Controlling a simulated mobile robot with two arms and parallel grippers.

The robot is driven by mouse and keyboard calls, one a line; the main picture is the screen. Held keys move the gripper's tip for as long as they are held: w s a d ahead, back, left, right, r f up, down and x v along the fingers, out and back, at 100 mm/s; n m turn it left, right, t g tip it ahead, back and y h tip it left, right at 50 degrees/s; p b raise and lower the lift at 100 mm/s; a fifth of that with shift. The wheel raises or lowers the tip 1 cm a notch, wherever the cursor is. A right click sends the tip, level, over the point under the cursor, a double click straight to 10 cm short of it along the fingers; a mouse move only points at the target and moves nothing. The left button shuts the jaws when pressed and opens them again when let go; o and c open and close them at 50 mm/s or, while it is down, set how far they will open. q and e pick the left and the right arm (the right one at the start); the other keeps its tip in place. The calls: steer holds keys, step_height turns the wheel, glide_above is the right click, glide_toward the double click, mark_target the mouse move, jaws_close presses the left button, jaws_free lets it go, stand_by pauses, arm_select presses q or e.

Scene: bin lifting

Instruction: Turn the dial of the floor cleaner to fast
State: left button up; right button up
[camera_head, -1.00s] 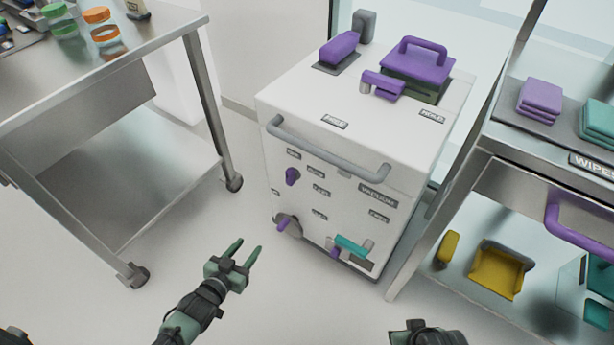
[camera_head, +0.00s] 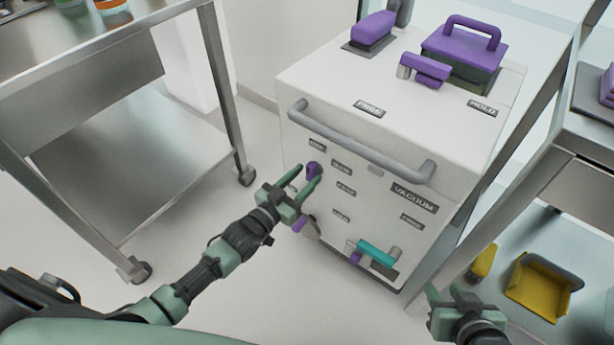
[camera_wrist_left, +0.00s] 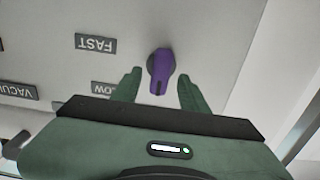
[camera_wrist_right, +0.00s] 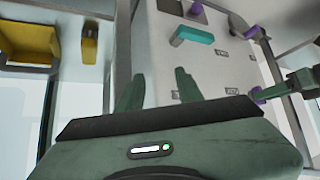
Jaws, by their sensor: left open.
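The floor cleaner (camera_head: 295,125) is a white box-shaped machine with a grey handle bar. Its purple dial (camera_head: 313,170) sits on the front; in the left wrist view the dial (camera_wrist_left: 161,70) has its dark-marked end toward the palm, not toward the FAST label (camera_wrist_left: 96,44). A label ending in "LOW" (camera_wrist_left: 103,88) is partly hidden by a finger. My left gripper (camera_head: 305,180) is open at the dial; its fingertips (camera_wrist_left: 159,78) are apart, one each side, with gaps visible. My right gripper (camera_head: 452,292) is open and empty, low in front of the right shelf.
A steel table (camera_head: 140,75) stands left. A steel cart (camera_head: 580,130) on the right holds a yellow bin (camera_head: 540,285) on its lower shelf. Below the dial are a purple lever (camera_head: 300,225) and a teal handle (camera_head: 376,252). Floor between table and cleaner is clear.

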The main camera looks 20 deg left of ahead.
arm_select(q)
steer(key=shift+w+d, duration=0.25)
steer(key=shift+w, duration=0.35)
jaws_close()
arm_select(e)
steer(key=shift+w+a+r+t, duration=0.2)
steer(key=shift+w+r+t, duration=0.3)
steer(key=shift+w, duration=0.15)
